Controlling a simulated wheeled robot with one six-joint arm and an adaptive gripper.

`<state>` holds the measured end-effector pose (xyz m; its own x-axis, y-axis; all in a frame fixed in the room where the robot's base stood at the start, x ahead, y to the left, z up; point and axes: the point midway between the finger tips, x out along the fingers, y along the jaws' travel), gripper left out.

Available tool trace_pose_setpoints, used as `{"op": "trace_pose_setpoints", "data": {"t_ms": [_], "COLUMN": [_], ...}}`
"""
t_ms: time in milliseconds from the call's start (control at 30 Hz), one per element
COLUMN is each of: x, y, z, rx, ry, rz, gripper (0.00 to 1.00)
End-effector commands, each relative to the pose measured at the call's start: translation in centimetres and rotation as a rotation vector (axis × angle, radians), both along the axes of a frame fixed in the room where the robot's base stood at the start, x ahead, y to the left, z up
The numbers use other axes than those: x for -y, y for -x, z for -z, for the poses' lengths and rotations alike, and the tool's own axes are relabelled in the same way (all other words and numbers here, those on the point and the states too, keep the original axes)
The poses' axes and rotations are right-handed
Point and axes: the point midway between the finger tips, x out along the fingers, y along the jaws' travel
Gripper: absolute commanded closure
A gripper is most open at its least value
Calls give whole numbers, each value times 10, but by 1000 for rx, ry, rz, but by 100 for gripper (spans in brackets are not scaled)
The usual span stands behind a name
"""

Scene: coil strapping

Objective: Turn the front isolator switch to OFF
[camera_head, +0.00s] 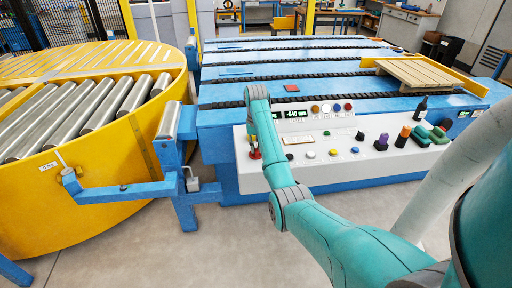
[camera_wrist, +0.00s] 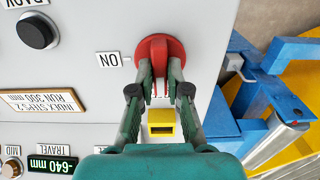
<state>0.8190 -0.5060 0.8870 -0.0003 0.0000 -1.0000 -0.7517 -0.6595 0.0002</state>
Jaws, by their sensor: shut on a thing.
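The red isolator switch (camera_wrist: 172,46) is on the light grey panel face, at the top middle of the wrist view. Its raised grip lies between my fingertips. My gripper (camera_wrist: 160,66) is shut on it, one finger on each side. An upside-down ON label (camera_wrist: 108,60) is left of the switch in the wrist view. The fingers hide part of the grip, and no OFF label is readable. In the head view the red switch (camera_head: 256,155) shows small at the left end of the console, partly hidden by my arm.
A yellow block (camera_wrist: 161,122) sits between my fingers' bases in the wrist view. A black knob (camera_wrist: 37,31) and a travel display (camera_wrist: 52,165) are on the same panel. Blue framework (camera_head: 120,192) and the yellow roller turntable (camera_head: 85,200) stand left of the console (camera_head: 350,165).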

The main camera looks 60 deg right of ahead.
Motion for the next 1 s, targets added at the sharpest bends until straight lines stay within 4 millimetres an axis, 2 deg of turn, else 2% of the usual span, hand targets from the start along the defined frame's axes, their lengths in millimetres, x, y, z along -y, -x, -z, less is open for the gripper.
{"op": "trace_pose_setpoints", "data": {"t_ms": [333, 367, 433, 767, 1000], "x": [0, 0, 0, 0, 0], "y": [0, 0, 0, 0, 0], "z": [0, 0, 0, 0, 0], "rx": [1, 1, 1, 0, 0], "ry": [1, 1, 1, 0, 0], "rz": [-3, -3, -3, 3, 126], "gripper": [100, 77, 60, 59, 59]}}
